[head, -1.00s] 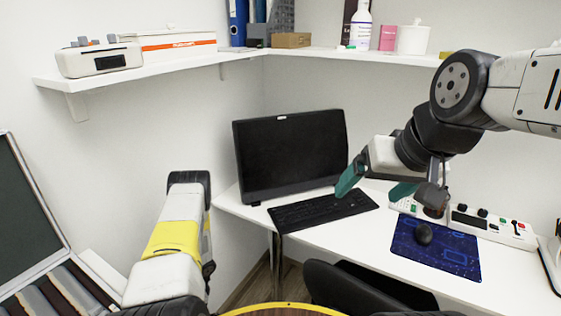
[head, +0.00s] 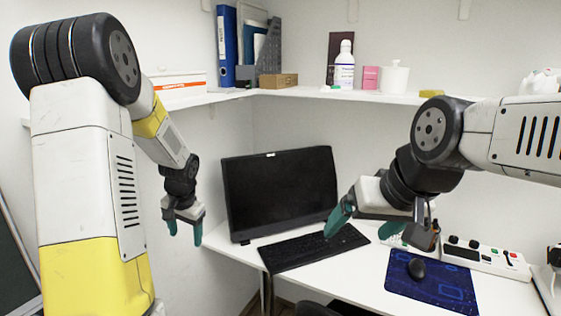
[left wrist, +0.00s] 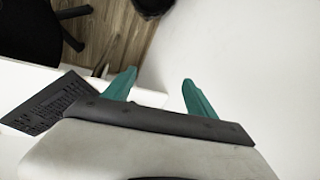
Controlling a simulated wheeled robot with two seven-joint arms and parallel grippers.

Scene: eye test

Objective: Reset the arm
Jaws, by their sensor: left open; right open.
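My left gripper (head: 185,230) hangs pointing down in the head view, left of the monitor and near the desk's left end. Its green fingers are apart with nothing between them; they also show in the left wrist view (left wrist: 160,85). My right gripper (head: 372,232) is above the desk in front of the monitor's right side. Its green fingers are apart and no object shows between them; the right finger is partly hidden by the wrist parts.
The desk (head: 340,278) bears a monitor (head: 280,190), a keyboard (head: 312,248), a mouse (head: 417,268) on a blue mat (head: 440,290) and a power strip (head: 485,258). A wall shelf (head: 300,93) with binders (head: 227,45) and a bottle (head: 344,66) runs above. A black chair (left wrist: 28,30) stands below.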

